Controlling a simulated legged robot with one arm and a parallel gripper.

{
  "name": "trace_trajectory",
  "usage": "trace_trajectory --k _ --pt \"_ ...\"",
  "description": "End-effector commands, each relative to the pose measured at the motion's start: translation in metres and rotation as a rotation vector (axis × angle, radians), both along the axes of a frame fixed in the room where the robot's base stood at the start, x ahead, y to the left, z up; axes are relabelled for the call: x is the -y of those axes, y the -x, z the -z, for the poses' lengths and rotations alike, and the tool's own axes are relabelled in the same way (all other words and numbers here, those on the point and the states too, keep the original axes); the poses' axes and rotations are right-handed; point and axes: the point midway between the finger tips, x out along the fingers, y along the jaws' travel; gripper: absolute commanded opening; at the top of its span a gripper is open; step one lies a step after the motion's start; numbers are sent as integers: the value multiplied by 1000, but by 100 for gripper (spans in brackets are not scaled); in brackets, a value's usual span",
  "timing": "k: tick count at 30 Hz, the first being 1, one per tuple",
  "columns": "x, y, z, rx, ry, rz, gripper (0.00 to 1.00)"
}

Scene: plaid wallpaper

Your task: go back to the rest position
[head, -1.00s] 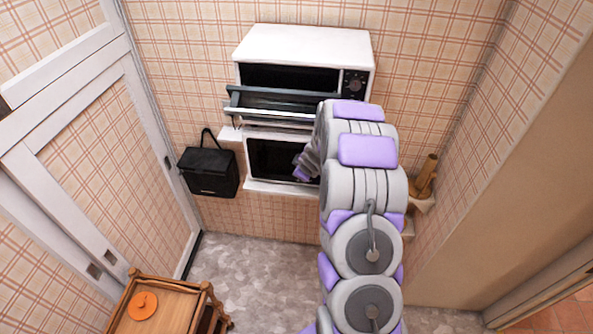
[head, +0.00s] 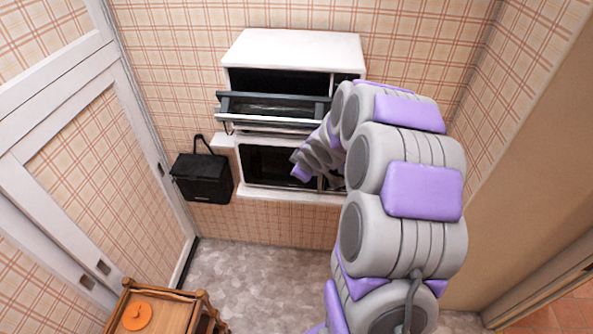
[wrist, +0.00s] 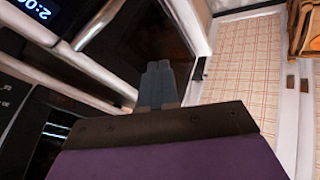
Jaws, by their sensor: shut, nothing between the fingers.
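My gripper shows in the wrist view (wrist: 157,82) with its two grey fingers together and nothing between them. In the head view my grey and purple arm reaches up from the bottom right and bends left, and its end (head: 301,173) is in front of the lower oven. The fingertips are too small there to make out.
A white upper oven (head: 290,50) has its door (head: 275,107) hanging open toward me. A lower white oven or microwave (head: 265,165) is below it. A black bag (head: 203,178) hangs at left. A wooden cart (head: 172,308) carries an orange disc (head: 136,316). Grey floor (head: 255,275) is clear.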

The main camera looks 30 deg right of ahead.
Motion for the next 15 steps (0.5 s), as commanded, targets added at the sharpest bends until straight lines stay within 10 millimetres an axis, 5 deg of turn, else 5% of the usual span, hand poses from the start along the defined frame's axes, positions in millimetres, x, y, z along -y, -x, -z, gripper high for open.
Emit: trace_trajectory --k 15 --pt "-18 24 -31 -4 7 -1 0"
